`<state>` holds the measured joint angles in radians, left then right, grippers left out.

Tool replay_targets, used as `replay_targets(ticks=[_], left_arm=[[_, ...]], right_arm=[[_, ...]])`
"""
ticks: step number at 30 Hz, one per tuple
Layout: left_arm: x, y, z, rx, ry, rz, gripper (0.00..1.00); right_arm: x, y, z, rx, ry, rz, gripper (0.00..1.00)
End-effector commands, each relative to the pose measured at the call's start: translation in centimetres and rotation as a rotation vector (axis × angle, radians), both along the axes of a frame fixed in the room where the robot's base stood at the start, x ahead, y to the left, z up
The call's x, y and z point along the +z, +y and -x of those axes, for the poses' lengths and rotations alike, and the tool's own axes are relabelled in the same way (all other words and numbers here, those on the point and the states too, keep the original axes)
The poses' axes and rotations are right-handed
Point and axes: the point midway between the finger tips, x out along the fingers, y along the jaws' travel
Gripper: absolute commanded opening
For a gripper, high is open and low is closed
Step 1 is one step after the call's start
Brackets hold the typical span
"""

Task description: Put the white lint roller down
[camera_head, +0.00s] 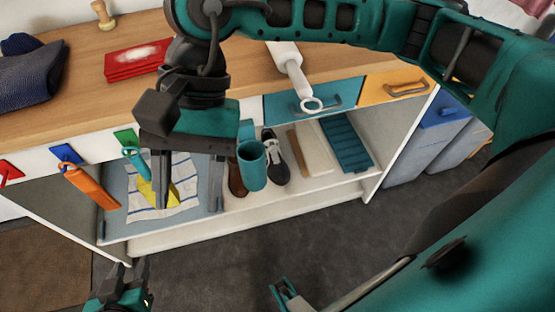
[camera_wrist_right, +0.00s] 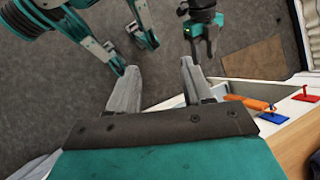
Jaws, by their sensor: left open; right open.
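The white lint roller (camera_head: 287,62) lies on the wooden counter in the head view, with its ringed handle (camera_head: 311,104) sticking out past the front edge. My arm covers part of its far end. My right gripper (camera_head: 189,206) is open and empty, pointing down in front of the counter, to the left of the roller and apart from it. Its spread fingers also show in the right wrist view (camera_wrist_right: 158,76), with nothing between them. My left gripper (camera_head: 129,268) is open and empty at the lower left, low over the floor. The roller is not in the right wrist view.
A red cloth or book (camera_head: 137,62), dark blue fabric (camera_head: 32,72) and a wooden stamp-like object (camera_head: 102,14) are on the counter. Below, the shelf (camera_head: 240,212) holds a striped towel, a teal cup and shoes. An orange-handled item (camera_head: 92,187) hangs at left.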

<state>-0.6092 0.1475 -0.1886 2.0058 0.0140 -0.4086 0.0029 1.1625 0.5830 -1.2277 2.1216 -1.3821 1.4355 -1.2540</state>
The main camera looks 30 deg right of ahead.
Motion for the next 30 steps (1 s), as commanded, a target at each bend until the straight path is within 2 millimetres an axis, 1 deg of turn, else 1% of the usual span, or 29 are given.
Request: replay_targets(ticks=[1, 2, 3, 5, 6, 8, 9, 10, 11, 12, 13, 14, 15, 17, 18, 20, 21, 22, 23, 24, 26, 27, 29, 30], left_arm=[[0.0, 0.0, 0.0, -0.001, 0.000, 0.001, 0.43], [0.0, 0.0, 0.0, -0.001, 0.000, 0.001, 0.43], [0.0, 0.0, 0.0, -0.001, 0.000, 0.001, 0.43], [0.0, -0.1, 0.0, -0.001, 0.000, 0.001, 0.43], [0.0, -0.1, 0.0, -0.002, 0.000, 0.001, 0.43], [0.0, -0.1, 0.0, -0.002, 0.000, 0.001, 0.43], [0.0, -0.1, 0.0, -0.002, 0.000, 0.001, 0.43], [0.0, -0.1, 0.0, -0.002, 0.000, 0.001, 0.43], [0.0, -0.1, 0.0, -0.002, 0.000, 0.001, 0.43], [0.1, -0.1, 0.0, -0.002, 0.000, 0.001, 0.43], [0.1, -0.1, 0.0, -0.002, 0.000, 0.001, 0.43], [0.1, -0.1, 0.0, -0.002, 0.000, 0.001, 0.43], [0.1, -0.1, 0.0, -0.002, 0.000, 0.001, 0.43], [0.1, -0.1, 0.0, -0.002, -0.001, 0.001, 0.43], [0.1, -0.1, 0.0, -0.002, -0.001, 0.001, 0.43], [0.1, -0.1, 0.0, -0.002, -0.001, 0.001, 0.43], [0.1, -0.1, 0.0, -0.002, -0.001, 0.001, 0.43], [0.1, -0.1, 0.0, -0.002, -0.001, 0.001, 0.43], [0.1, -0.1, 0.0, -0.002, -0.001, 0.001, 0.43], [0.1, -0.1, 0.0, -0.002, -0.001, 0.001, 0.43], [0.1, -0.1, 0.0, -0.002, -0.001, 0.001, 0.43], [0.1, -0.1, 0.0, -0.002, -0.001, 0.001, 0.43], [0.1, -0.1, 0.0, -0.002, -0.001, 0.001, 0.43], [0.1, -0.1, 0.0, -0.002, -0.002, 0.002, 0.43]], right_arm=[[0.8, 2.3, 1.8, -0.069, 0.159, -0.108, 0.50], [1.5, 3.5, 2.6, -0.113, 0.252, -0.167, 0.50], [2.7, 5.0, 3.4, -0.175, 0.380, -0.241, 0.50], [4.8, 6.8, 4.0, -0.273, 0.583, -0.343, 0.50], [6.3, 7.7, 3.9, -0.339, 0.723, -0.404, 0.50], [8.4, 8.6, 3.2, -0.441, 0.942, -0.488, 0.50], [9.6, 8.9, 2.4, -0.509, 1.094, -0.537, 0.50], [10.4, 8.9, 1.5, -0.561, 1.210, -0.571, 0.50], [11.1, 8.8, 0.5, -0.612, 1.326, -0.603, 0.50], [11.7, 8.5, -1.0, -0.681, 1.486, -0.642, 0.50], [12.0, 8.1, -2.3, -0.731, 1.608, -0.667, 0.50], [12.0, 7.6, -3.7, -0.782, 1.730, -0.693, 0.50], [11.7, 6.8, -5.5, -0.846, 1.897, -0.722, 0.50], [10.4, 5.1, -8.4, -0.941, 2.150, -0.760, 0.50], [9.0, 3.8, -10.1, -1.001, 2.323, -0.782, 0.50], [6.1, 1.6, -12.4, -1.087, 2.585, -0.812, 0.50], [3.6, 0.0, -13.6, -1.137, 2.763, -0.830, 0.50], [1.6, -1.2, -14.3, 1.104, -2.726, 0.793, 0.50], [-0.6, -2.5, -14.7, 1.038, -2.616, 0.737, 0.50], [-3.8, -4.3, -14.9, 0.953, -2.469, 0.671, 0.50], [-8.7, -6.8, -14.3, 0.826, -2.251, 0.583, 0.50], [-11.9, -8.3, -13.4, 0.748, -2.112, 0.535, 0.50], [-16.1, -10.3, -11.6, 0.640, -1.927, 0.476, 0.50], [-18.5, -11.4, -10.2, 0.580, -1.822, 0.447, 0.50]])
